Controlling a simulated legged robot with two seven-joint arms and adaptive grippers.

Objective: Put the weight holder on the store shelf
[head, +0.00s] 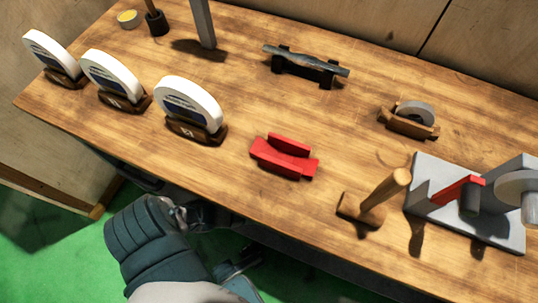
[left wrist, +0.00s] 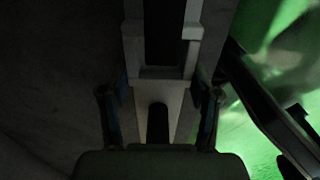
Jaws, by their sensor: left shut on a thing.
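In the left wrist view my left gripper (left wrist: 160,110) is shut on a pale slotted piece (left wrist: 143,78). One finger is on each side of it. The piece runs up away from the gripper and has a dark slot along its middle. The view is dim, and I cannot tell for certain that this is the weight holder. My right gripper is in neither view. I cannot identify a store shelf in either view.
Green floor lies below.

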